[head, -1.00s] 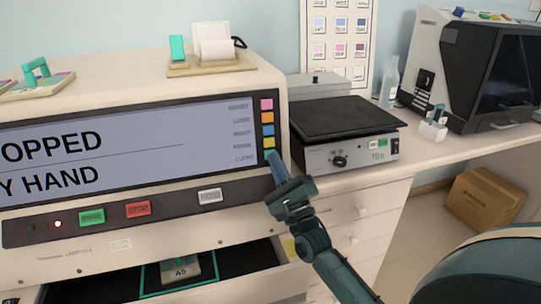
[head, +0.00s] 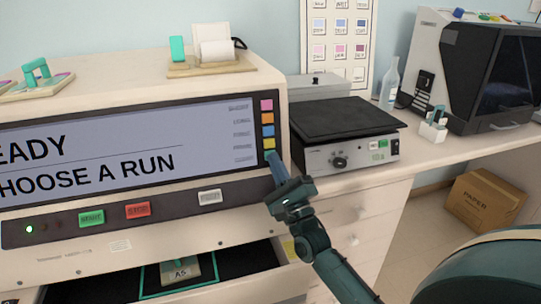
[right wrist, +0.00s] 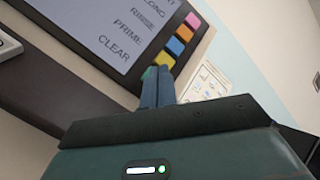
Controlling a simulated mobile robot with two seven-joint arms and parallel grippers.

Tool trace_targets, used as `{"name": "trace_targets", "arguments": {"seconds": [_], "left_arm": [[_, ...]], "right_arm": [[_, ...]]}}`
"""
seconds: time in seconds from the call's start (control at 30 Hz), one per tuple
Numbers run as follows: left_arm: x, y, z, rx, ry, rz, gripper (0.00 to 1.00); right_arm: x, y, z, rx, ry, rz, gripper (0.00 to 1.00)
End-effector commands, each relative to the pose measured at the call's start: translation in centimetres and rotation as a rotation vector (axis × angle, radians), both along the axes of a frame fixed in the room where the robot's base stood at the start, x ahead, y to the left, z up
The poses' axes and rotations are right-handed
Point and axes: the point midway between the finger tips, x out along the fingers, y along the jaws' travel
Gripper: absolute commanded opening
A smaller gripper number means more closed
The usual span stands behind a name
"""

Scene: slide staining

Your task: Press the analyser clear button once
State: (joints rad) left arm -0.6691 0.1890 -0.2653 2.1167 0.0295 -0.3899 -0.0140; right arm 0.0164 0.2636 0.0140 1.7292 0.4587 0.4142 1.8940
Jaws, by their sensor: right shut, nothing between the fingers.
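The analyser (head: 150,85) has a wide display (head: 120,145) whose visible words read "EADY" and "HOOSE A RUN". A column of coloured buttons runs down the display's right edge. The lowest is the teal clear button (right wrist: 149,73), beside the label "CLEAR" in the right wrist view; the fingers partly hide it. My right gripper (head: 273,158) is shut and empty, its fingertips at the clear button. The fingertips (right wrist: 157,73) also overlap the button in the right wrist view; I cannot tell whether they touch it. My left gripper is not in view.
The yellow button (head: 269,143) sits just above the fingertips. Green (head: 91,218), red (head: 138,210) and white (head: 209,197) buttons line the lower panel. An open drawer (head: 110,290) juts out below. A hotplate (head: 345,120) stands right of the analyser.

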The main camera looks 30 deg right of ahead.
Motion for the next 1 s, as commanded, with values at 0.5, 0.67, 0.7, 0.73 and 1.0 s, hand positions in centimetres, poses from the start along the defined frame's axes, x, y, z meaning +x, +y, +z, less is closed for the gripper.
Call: {"name": "trace_targets", "arguments": {"seconds": [0.5, 0.67, 0.7, 0.73, 1.0], "left_arm": [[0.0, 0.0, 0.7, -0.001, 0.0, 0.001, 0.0], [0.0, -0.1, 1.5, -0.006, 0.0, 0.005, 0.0], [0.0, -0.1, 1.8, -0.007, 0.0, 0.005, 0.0], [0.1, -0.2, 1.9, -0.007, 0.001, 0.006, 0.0], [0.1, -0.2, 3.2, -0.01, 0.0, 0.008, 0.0]], "right_arm": [[-1.1, 0.3, 0.3, -0.001, 0.0, 0.0, 0.0], [-2.0, 0.5, 0.6, -0.001, 0.003, 0.001, 0.0], [-2.4, 0.6, 0.7, 0.0, 0.002, 0.001, 0.0], [-2.7, 0.7, 0.8, 0.0, 0.002, 0.001, 0.0], [-5.2, 1.3, 1.3, 0.0, 0.001, 0.0, 0.0]]}}
